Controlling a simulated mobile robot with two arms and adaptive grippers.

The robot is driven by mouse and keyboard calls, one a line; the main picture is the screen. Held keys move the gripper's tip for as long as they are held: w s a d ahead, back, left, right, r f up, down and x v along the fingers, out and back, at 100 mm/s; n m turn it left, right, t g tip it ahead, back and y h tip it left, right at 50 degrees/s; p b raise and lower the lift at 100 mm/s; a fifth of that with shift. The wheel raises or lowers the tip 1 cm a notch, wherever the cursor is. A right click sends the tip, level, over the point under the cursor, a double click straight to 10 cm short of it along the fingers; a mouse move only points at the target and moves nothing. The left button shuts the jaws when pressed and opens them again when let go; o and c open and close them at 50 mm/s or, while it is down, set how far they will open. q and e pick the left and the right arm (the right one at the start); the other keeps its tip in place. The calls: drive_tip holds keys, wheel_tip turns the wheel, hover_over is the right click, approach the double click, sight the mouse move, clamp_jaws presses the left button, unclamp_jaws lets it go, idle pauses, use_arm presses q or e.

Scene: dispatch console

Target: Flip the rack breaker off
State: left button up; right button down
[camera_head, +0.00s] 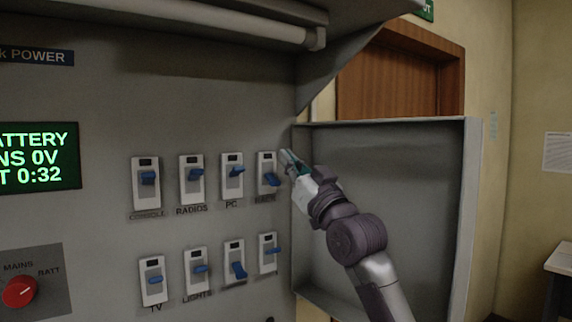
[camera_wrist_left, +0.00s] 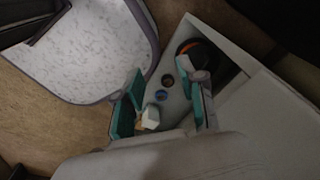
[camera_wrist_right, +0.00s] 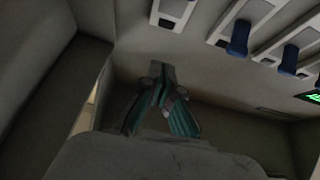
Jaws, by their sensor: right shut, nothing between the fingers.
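The rack breaker (camera_head: 267,175) is the rightmost switch of the upper row on the grey panel, with a white plate and a blue lever. Its lever slants down toward the lower right. My right gripper (camera_head: 287,158) is shut and empty, with its tips just right of the breaker's upper part; I cannot tell whether they touch it. The right wrist view shows the closed fingers (camera_wrist_right: 160,82) in front of the panel. My left gripper (camera_wrist_left: 163,95) is open, away from the panel, and shows only in the left wrist view.
The PC breaker (camera_head: 232,176) is left of the rack breaker, and a lower row holds more switches, including the TV breaker (camera_head: 153,282). An open grey cabinet door (camera_head: 405,200) stands right of the panel. A green-text display (camera_head: 38,157) and red knob (camera_head: 19,291) are left.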

drive_tip(key=s+d+f+b, duration=0.3)
drive_tip(key=s+f, duration=0.1)
drive_tip(key=f, duration=0.3)
drive_tip(key=shift+s+d+f+b, duration=0.15)
drive_tip(key=shift+s+f+b, duration=0.05)
drive_tip(key=shift+s+b, duration=0.2)
drive_tip(key=shift+w, duration=0.15)
